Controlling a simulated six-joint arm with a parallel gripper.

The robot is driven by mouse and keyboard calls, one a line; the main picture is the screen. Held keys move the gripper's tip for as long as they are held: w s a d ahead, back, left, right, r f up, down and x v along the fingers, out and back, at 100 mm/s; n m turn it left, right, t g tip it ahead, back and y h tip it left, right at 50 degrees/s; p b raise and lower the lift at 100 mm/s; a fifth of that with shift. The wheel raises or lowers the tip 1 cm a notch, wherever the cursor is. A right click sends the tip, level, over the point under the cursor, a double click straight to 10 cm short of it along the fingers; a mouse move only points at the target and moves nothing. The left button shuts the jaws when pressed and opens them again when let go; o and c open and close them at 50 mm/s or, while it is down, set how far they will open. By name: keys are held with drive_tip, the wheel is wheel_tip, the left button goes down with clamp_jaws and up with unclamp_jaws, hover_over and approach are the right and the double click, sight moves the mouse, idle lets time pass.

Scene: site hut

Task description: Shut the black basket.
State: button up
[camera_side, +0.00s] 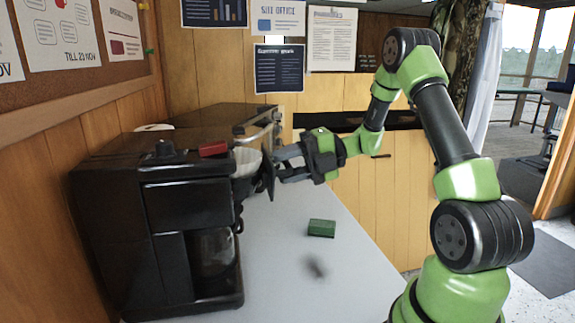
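The black basket (267,178) is swung out at the right side of the black coffee maker (190,196), so it stands open. A white paper filter (247,161) shows at its top. The basket's dark front faces right, toward my gripper (279,164). My gripper reaches in from the right with its fingertips at or very near that front. Whether they touch it cannot be told. The small finger area against dark parts does not show clearly whether the gripper is open or shut.
A glass carafe (213,252) sits low in the coffee maker. A green block (321,228) lies on the grey table (280,285). Another dark appliance (215,118) stands behind. The table's front middle is clear.

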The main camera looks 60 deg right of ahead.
clamp_jaws()
drive_tip(key=x, duration=0.2)
drive_tip(key=r+x, duration=0.1)
drive_tip(key=x, duration=0.4)
drive_tip(key=shift+w+a+r, duration=0.25)
drive_tip(key=shift+w+r, duration=0.05)
unclamp_jaws()
drive_tip(key=v, duration=1)
